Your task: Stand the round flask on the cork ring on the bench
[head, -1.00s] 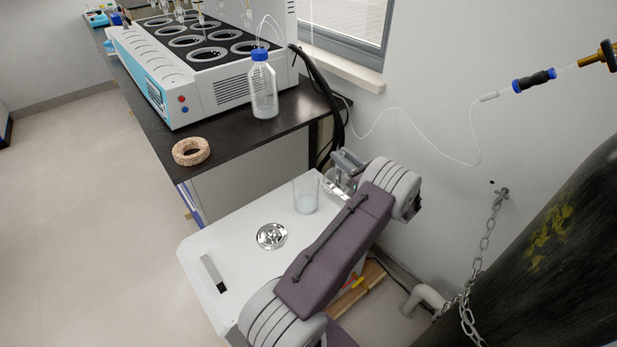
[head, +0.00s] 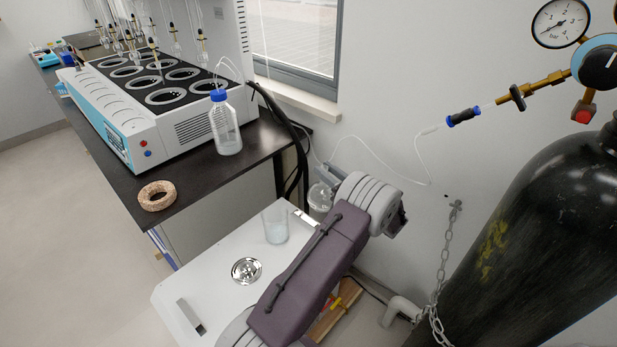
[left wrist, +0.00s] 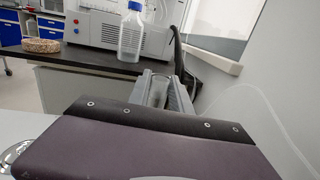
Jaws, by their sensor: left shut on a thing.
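The clear round flask (head: 319,198) hangs below my left gripper (head: 328,177), by the far right corner of the white cart. The gripper is shut on its neck. In the left wrist view the glass neck (left wrist: 159,92) shows between the fingers of my left gripper (left wrist: 162,86), and the round body is mostly hidden. The cork ring (head: 146,201), a tan speckled ring, lies empty near the front corner of the black bench (head: 205,181), left of and apart from the flask. It also shows at the left in the left wrist view (left wrist: 41,46). My right gripper is not in view.
A blue-capped bottle (head: 226,130) stands on the bench between ring and wall, before a large multi-position distiller (head: 160,130). A glass beaker (head: 267,232) and a shiny metal piece (head: 246,270) are on the white cart (head: 205,290). A chained black cylinder (head: 530,230) stands right.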

